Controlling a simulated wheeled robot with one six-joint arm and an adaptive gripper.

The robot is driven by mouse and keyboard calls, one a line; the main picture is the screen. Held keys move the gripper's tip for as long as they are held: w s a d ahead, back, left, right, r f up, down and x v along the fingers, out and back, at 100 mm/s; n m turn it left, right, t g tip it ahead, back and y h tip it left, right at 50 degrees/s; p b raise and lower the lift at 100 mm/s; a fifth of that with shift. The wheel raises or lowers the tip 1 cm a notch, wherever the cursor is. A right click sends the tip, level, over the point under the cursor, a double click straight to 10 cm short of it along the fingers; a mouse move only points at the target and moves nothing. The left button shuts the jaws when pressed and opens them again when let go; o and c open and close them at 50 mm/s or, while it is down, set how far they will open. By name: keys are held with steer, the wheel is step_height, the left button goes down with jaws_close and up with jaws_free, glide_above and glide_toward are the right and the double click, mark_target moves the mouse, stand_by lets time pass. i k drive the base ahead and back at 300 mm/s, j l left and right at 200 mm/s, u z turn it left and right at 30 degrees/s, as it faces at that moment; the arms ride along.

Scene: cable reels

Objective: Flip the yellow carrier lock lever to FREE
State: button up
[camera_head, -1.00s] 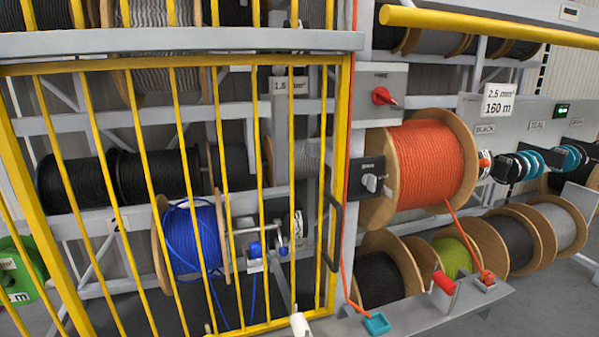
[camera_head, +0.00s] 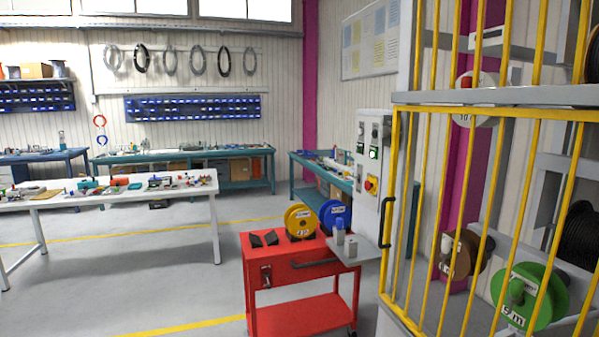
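I cannot make out a yellow carrier lock lever or a FREE marking in the current head view. A grey control cabinet (camera_head: 366,206) stands right of centre, beside the yellow barred cage door (camera_head: 453,215). It carries green-lit buttons and a red switch on a yellow plate (camera_head: 370,186); I cannot tell whether this is linked to the carrier lock. Behind the bars are a green reel (camera_head: 530,297) marked "5 m" and a brown reel (camera_head: 461,252). My gripper is not in view.
A red cart (camera_head: 300,283) in the middle foreground holds a yellow reel (camera_head: 300,221) and a blue reel (camera_head: 336,216). A white table (camera_head: 110,192) with small parts stands left. Teal benches line the back. Grey floor between table and cart is clear.

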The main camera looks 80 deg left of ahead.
mark_target(346, 173)
steer(key=u, duration=1.95)
steer(key=i+j, duration=0.15)
steer(key=i, duration=0.65)
steer(key=i+j, duration=0.15)
steer(key=i, duration=0.65)
steer(key=i+j, duration=0.1)
steer(key=i, duration=0.65)
steer(key=j+u, duration=0.05)
